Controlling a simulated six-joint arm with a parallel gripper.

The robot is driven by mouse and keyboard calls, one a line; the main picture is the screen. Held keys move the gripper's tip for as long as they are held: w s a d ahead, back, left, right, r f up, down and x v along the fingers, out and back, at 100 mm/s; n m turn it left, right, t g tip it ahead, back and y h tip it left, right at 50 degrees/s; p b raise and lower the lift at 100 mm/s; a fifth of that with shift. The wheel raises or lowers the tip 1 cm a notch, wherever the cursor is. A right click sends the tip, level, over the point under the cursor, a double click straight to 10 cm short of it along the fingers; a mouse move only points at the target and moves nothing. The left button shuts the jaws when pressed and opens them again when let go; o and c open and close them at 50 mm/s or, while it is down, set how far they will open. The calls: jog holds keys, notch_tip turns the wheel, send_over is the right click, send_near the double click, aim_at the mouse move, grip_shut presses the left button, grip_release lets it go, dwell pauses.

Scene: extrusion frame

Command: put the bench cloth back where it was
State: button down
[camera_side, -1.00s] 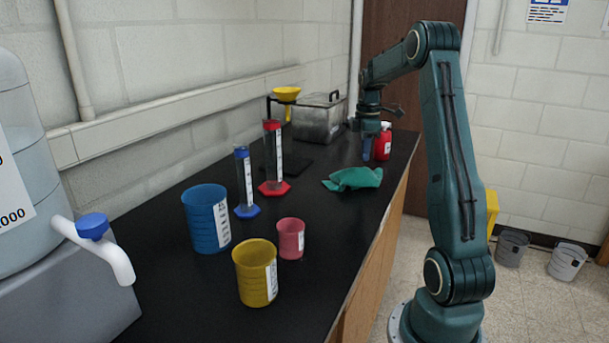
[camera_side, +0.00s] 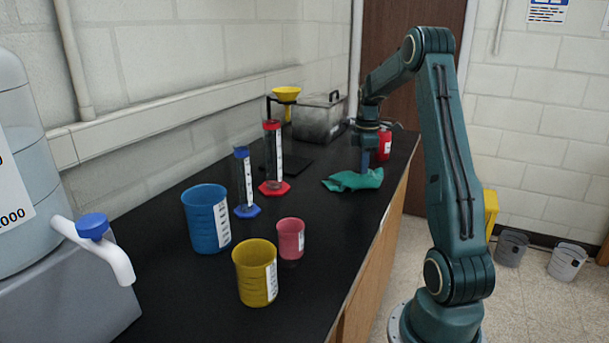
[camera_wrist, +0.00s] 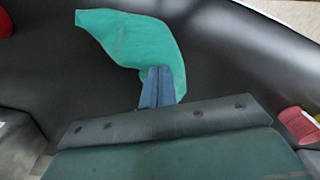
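The bench cloth (camera_side: 345,181) is a crumpled green cloth lying on the black bench top near its right edge. In the wrist view the cloth (camera_wrist: 130,35) spreads from the upper left down to my fingers. My gripper (camera_side: 364,170) points straight down over the cloth's far part, with its fingertips at the cloth. In the wrist view the blue fingers of my gripper (camera_wrist: 159,70) look close together against the cloth. I cannot tell whether any cloth is pinched between them. The cloth looks unlifted.
A red bottle (camera_side: 385,146) stands just behind my gripper. Left of the cloth are a red-based cylinder (camera_side: 274,160) and a blue-based one (camera_side: 244,180). Blue (camera_side: 206,222), yellow (camera_side: 255,274) and pink (camera_side: 291,238) beakers stand nearer. A metal box (camera_side: 318,120) is at the back.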

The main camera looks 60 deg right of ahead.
jog(key=shift+f, duration=1.45)
notch_tip(320, 180, up, 9)
jog(key=shift+a, duration=0.1)
jog(key=w+a+r+m+t+h, duration=0.1)
jog(key=a+r, duration=0.3)
jog(key=a, duration=0.8)
jog(key=w+a+r+m+t, duration=0.15)
jog(key=a+r, duration=0.25)
jog(key=a, duration=0.8)
jog(key=s+a+f+m+t, duration=0.1)
jog(key=s+a, duration=0.4)
jog(key=a, duration=0.3)
jog(key=s+a+f+m+t+y, duration=0.1)
jog(key=s+a+m+t, duration=0.1)
jog(key=s+a, duration=0.4)
jog(key=shift+s+a+f, duration=0.25)
jog(key=shift+a+f, duration=0.05)
jog(key=shift+a, duration=0.95)
